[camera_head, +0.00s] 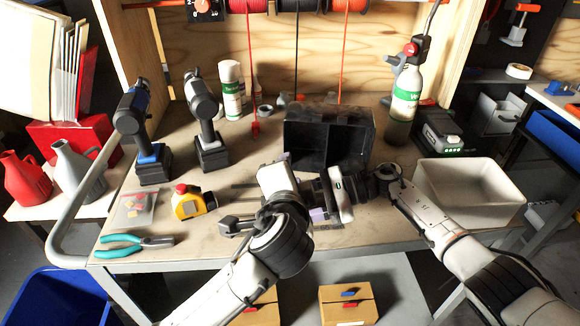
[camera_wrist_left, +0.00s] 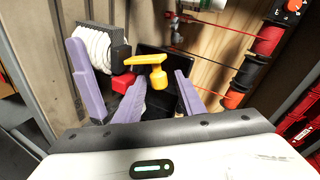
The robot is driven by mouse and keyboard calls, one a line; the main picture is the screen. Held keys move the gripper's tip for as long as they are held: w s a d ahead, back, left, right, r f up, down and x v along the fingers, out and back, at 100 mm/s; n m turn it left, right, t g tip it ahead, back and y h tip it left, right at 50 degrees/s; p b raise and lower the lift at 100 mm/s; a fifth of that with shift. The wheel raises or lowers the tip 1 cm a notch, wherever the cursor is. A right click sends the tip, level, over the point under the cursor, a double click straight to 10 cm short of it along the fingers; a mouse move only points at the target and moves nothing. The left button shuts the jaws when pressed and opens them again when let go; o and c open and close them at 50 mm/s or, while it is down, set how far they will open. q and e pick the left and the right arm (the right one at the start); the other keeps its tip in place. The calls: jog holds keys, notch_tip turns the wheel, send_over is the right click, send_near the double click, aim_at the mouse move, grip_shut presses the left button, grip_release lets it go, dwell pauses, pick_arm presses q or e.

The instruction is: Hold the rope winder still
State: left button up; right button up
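The rope winder shows in the left wrist view: a white rope coil (camera_wrist_left: 95,46) against a dark flange, a red part (camera_wrist_left: 123,82) and a yellow crank handle (camera_wrist_left: 154,72). In the head view I cannot make the winder out; my arms cover that spot. My left gripper (camera_wrist_left: 140,72) has its purple fingers spread apart, with the crank in the gap between them in the picture; contact is not clear. A further purple piece stands between them, and I cannot tell what it belongs to. My right gripper (camera_head: 318,213) is close beside the left at mid-bench, its fingers mostly hidden.
A black bin (camera_head: 330,139) stands right behind my grippers. A pale bin (camera_head: 468,190) is on the right.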

pick_arm(q)
jog(key=shift+v, duration=2.1)
pick_arm(e)
jog(key=shift+s+d+f, duration=0.1)
jog(key=shift+f, duration=0.3)
jog(key=o, duration=1.6)
pick_arm(q)
jog(key=shift+w, duration=0.15)
pick_arm(e)
jog(key=shift+o, duration=0.5)
jog(key=shift+r, duration=0.15)
jog(key=shift+r, duration=0.1)
